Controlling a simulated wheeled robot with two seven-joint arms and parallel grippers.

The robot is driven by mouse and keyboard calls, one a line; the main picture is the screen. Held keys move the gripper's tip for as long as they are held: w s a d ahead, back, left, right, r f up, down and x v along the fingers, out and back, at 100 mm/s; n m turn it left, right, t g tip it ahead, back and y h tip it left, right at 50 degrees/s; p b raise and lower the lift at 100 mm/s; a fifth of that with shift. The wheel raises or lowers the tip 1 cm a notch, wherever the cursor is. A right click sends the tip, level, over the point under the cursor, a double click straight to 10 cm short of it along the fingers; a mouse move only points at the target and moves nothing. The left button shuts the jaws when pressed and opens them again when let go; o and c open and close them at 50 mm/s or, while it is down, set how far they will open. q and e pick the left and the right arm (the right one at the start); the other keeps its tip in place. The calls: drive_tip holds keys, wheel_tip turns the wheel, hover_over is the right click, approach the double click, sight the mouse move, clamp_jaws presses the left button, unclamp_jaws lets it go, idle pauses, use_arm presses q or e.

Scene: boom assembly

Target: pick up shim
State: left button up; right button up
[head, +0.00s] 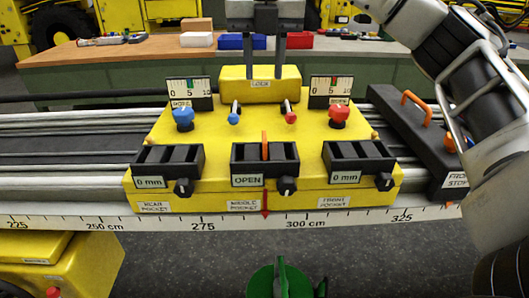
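I cannot tell for sure which object is the shim. White (196,40), blue (231,41) and red (300,40) blocks lie on the back bench; the gripper partly covers the blue one. My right gripper (264,72) points down at the top centre, its two fingers apart with nothing visible between them. A thin orange piece (265,145) stands upright at the middle pocket (250,153), marked OPEN. My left gripper is out of view.
The yellow carriage (220,125) sits on rails above a centimetre scale (150,223). Rear (168,157) and front (358,160) pockets read 0 mm. Blue (183,116) and red (338,113) knobs stick up. A black front stop (415,130) is at right, beside my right arm.

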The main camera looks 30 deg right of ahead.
drive_tip(key=b, duration=0.1)
hover_over(265, 134)
drive_tip(key=f, duration=0.9)
drive_tip(key=shift+s, duration=0.25)
drive_tip(key=shift+w+f+p, duration=0.2)
drive_tip(key=shift+f+p, duration=0.05)
drive_tip(key=shift+f, duration=1.35)
drive_tip(key=shift+w+f+p, duration=0.15)
drive_tip(key=shift+f+p, duration=0.05)
drive_tip(key=shift+f, duration=1.4)
clamp_jaws()
